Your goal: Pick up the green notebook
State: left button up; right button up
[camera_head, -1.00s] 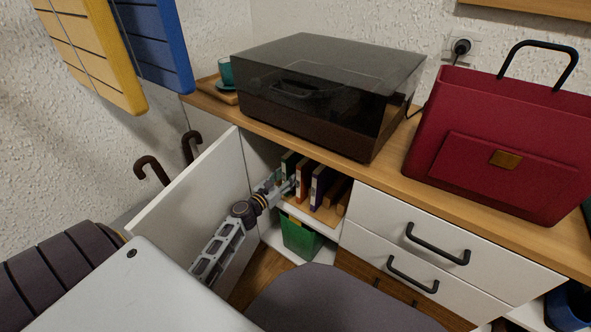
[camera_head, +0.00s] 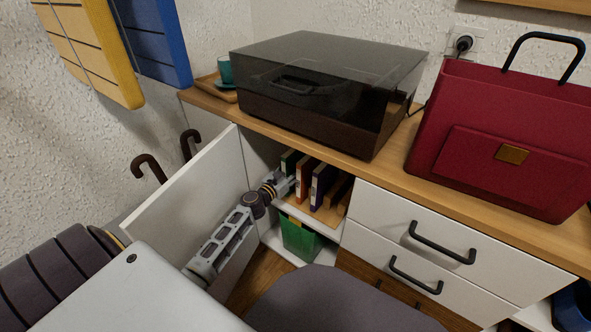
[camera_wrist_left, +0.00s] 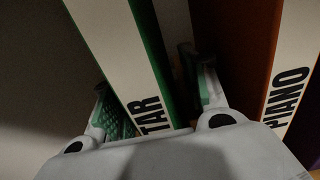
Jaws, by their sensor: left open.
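The green notebook (camera_head: 289,161) stands upright at the left end of a row of books on the cabinet shelf. My left gripper (camera_head: 282,185) reaches into the open cabinet at the notebook. In the wrist view my left gripper (camera_wrist_left: 158,98) is open, with one finger on each side of the notebook's lower spine. Whether the fingers touch it I cannot tell. My right gripper is not in view.
An orange book (camera_head: 303,180) marked "PIANO" in the wrist view stands close right of the gripper. A purple book (camera_head: 321,186) follows. The open cabinet door (camera_head: 190,190) borders my arm on the left. A green bin (camera_head: 300,238) is below the shelf.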

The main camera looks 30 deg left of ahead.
pick_arm(q)
jog(key=c, duration=0.8)
grip_shut()
jog(key=shift+r, duration=0.25)
